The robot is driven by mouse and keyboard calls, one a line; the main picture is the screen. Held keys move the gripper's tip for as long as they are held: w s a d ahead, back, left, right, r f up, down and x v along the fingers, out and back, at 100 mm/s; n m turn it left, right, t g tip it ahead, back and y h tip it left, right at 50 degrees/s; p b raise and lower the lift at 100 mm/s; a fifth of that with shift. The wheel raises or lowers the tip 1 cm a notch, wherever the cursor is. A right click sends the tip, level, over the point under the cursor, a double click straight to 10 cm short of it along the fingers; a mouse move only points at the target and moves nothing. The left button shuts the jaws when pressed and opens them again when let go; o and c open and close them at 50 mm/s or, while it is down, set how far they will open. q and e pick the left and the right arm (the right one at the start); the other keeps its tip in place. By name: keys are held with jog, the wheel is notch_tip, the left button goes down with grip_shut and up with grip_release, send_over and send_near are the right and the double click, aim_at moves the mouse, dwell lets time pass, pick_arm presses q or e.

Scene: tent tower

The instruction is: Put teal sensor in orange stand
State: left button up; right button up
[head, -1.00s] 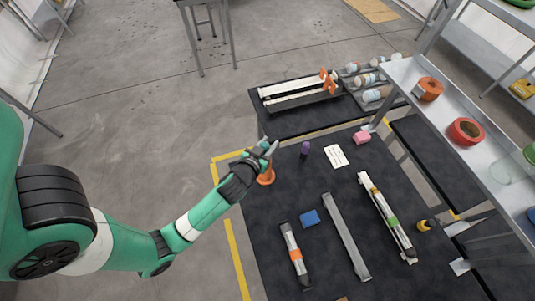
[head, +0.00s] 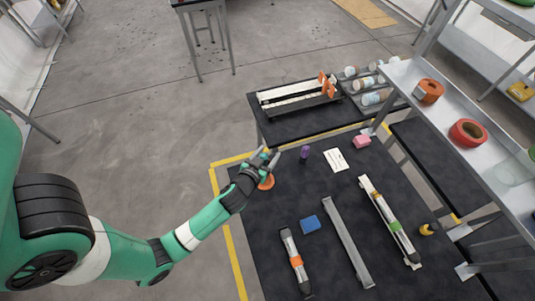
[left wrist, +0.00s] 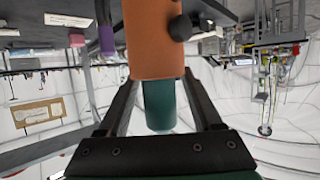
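The orange stand (head: 267,184) is at the left edge of the black table, partly covered by my left gripper in the head view. In the left wrist view the orange stand (left wrist: 152,40) is a large upright cylinder with a dark knob on its side. The teal sensor (left wrist: 160,106) sticks out of the stand's end, in line with it; its other end is hidden inside. My left gripper (head: 268,156) is at the stand. In the wrist view its dark fingers (left wrist: 162,85) are spread on either side of the sensor, with gaps showing. My right gripper is not in view.
A purple cylinder (head: 305,153) and a white card (head: 335,160) lie close to the right of the stand. A blue block (head: 310,224), a pink block (head: 362,142) and long bars are farther off. A shelf (head: 445,115) borders the right side.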

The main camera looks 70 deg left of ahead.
pick_arm(q)
jog(key=v, duration=1.2)
jog(key=shift+r, duration=0.25)
